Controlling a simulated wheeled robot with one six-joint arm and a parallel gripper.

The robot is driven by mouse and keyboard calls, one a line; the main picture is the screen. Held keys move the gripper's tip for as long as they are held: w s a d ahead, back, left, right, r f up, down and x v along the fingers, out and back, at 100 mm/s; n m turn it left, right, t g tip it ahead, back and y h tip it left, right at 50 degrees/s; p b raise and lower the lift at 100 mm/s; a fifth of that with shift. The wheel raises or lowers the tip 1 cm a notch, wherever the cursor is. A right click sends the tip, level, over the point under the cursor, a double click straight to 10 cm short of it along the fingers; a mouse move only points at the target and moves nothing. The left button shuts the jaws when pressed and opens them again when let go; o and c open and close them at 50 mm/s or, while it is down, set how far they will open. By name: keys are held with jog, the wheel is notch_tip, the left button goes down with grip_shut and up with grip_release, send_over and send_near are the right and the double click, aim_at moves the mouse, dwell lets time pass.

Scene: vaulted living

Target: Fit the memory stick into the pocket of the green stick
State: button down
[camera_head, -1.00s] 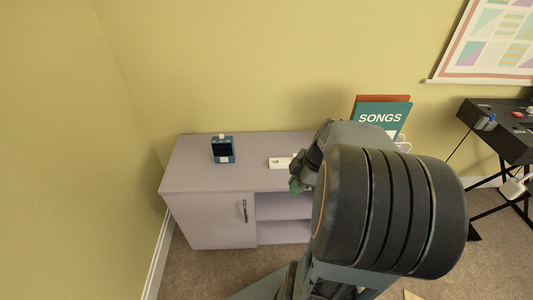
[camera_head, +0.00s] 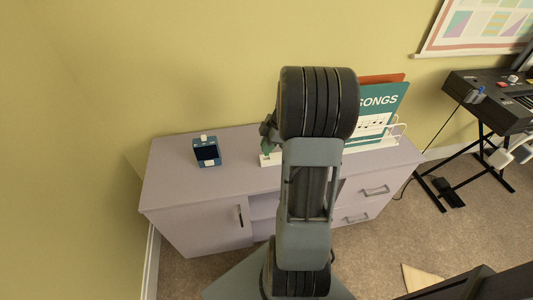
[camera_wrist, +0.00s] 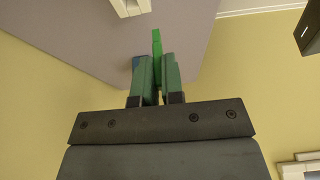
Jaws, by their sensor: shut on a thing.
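My gripper (camera_wrist: 157,62) is shut on a bright green stick (camera_wrist: 157,42), which sticks out past the fingertips. In the head view the gripper (camera_head: 267,143) is mostly hidden behind my arm, above the cabinet top. A low white block (camera_head: 265,160) lies on the cabinet top close to the gripper, partly covered by my arm. A white block with a recess (camera_wrist: 130,6) shows at the top edge of the wrist view, apart from the held stick. I cannot make out a pocket clearly.
A blue device with a dark screen (camera_head: 207,152) stands on the left of the lilac cabinet (camera_head: 165,190). A teal SONGS book (camera_head: 385,108) stands in a white rack at the right. A keyboard on a stand (camera_head: 490,100) is further right. The cabinet's left top is mostly clear.

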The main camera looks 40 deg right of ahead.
aim_at(263, 159)
jog(key=shift+w+d+f, duration=0.25)
jog(key=shift+w+f, duration=0.15)
jog(key=shift+f, duration=0.2)
jog(key=shift+w+d+f, duration=0.3)
jog(key=shift+w+f, duration=0.1)
jog(key=shift+f, duration=0.15)
jog(key=shift+w+d+f, duration=0.25)
jog(key=shift+w+f, duration=0.15)
jog(key=shift+f, duration=0.2)
jog(key=shift+f+b, duration=0.55)
jog(key=shift+f, duration=0.95)
jog(key=shift+f, duration=0.1)
jog(key=shift+f, duration=0.1)
jog(key=c, duration=1.2)
grip_release()
jog(key=shift+c, duration=0.2)
